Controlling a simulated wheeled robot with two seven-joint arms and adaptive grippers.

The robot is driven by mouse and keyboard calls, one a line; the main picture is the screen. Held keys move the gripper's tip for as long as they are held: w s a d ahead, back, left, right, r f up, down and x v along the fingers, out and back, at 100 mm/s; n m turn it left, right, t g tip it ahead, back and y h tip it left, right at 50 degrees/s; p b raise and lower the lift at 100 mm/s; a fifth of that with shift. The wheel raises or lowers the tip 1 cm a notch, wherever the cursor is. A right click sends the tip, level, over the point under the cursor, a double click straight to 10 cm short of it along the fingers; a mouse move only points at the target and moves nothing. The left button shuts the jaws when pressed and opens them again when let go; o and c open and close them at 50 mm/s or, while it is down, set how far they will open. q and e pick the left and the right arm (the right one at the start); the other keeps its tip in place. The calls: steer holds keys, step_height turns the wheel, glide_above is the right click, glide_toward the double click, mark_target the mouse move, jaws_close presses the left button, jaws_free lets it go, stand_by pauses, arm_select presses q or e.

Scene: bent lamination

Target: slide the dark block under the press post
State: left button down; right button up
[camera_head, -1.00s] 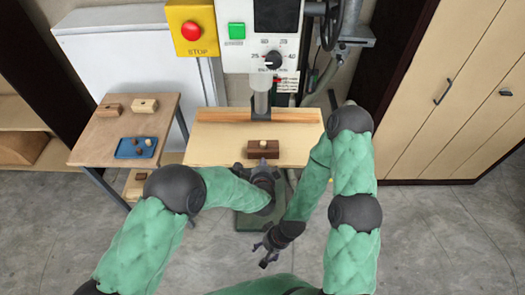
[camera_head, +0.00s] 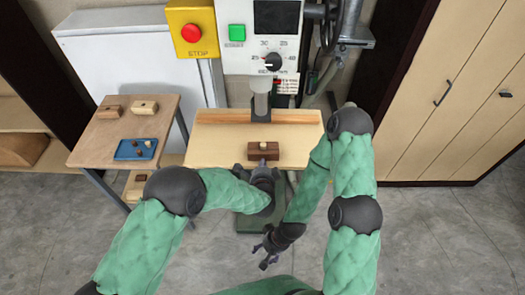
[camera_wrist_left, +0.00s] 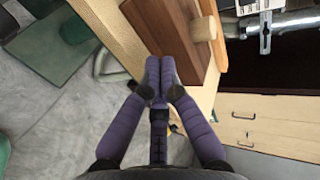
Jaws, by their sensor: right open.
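The dark block (camera_head: 263,151) lies on the light wooden press table (camera_head: 218,150), in front of the press post (camera_head: 262,108) and apart from it. A small pale peg (camera_head: 264,145) stands on top of the block; it also shows in the left wrist view (camera_wrist_left: 203,28). My left gripper (camera_head: 262,165) is at the block's near side. In the left wrist view, its fingers (camera_wrist_left: 160,68) are together with nothing between them, close against the dark block (camera_wrist_left: 188,45); contact is unclear. My right gripper (camera_head: 268,257) is open and empty, low in front of the table.
A wooden strip (camera_head: 215,116) runs along the table's back. A side table (camera_head: 88,147) at the left holds two small wooden blocks and a blue tray (camera_head: 128,149) with small pieces. A red stop button (camera_head: 191,32) and green start button (camera_head: 237,32) are on the press.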

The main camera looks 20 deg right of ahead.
mark_target(263, 156)
arm_select(q)
steer(key=shift+w, duration=0.1)
stand_by(0.4)
steer(key=shift+w+d, duration=0.2)
steer(key=shift+w, duration=0.4)
steer(key=shift+w, duration=0.1)
steer(key=shift+w+d, duration=0.2)
steer(key=shift+w, duration=0.45)
steer(key=shift+w, duration=0.2)
steer(key=shift+w+d, duration=0.2)
steer(key=shift+w, duration=0.3)
steer(key=shift+w+b, duration=0.25)
steer(key=shift+b, duration=0.05)
steer(key=shift+w+d, duration=0.25)
steer(key=shift+w, duration=0.35)
steer(key=shift+w, duration=0.1)
